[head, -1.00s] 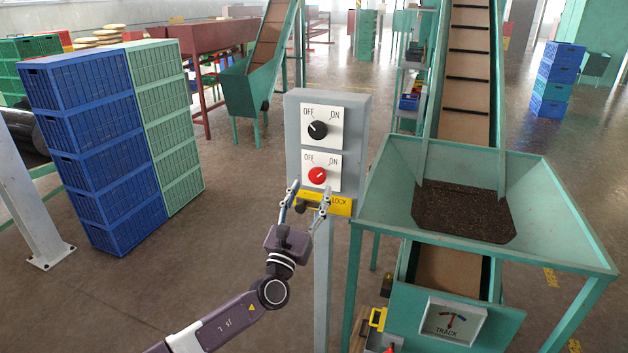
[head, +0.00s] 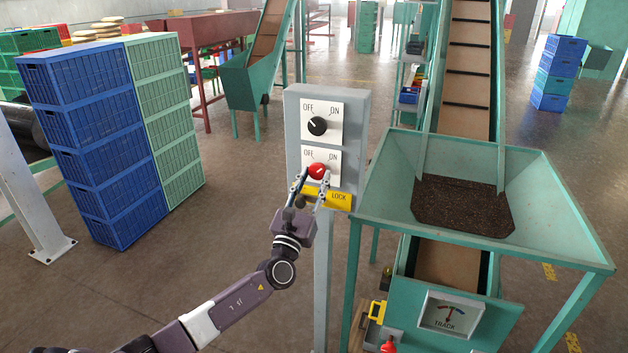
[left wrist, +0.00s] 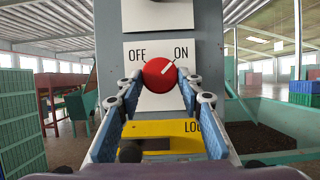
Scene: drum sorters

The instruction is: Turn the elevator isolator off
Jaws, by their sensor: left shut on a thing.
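A grey control box (head: 356,110) on a post carries two white plates marked OFF and ON. The lower plate has a red rotary knob (head: 317,171); in the left wrist view the red knob (left wrist: 158,72) has its white mark pointing up and right, toward ON. A yellow LOCK tab (head: 338,199) sits below it. The upper plate has a black knob (head: 317,126), its mark toward OFF. My left gripper (head: 312,177) is shut on the red knob, one finger on each side. My right gripper is not in view.
A green hopper (head: 570,250) with dark material stands close on the right, its conveyor (head: 470,80) rising behind. A TRACK gauge (head: 450,315) is below it. Stacked blue crates (head: 95,150) and green crates (head: 165,110) stand left. Floor between crates and box is clear.

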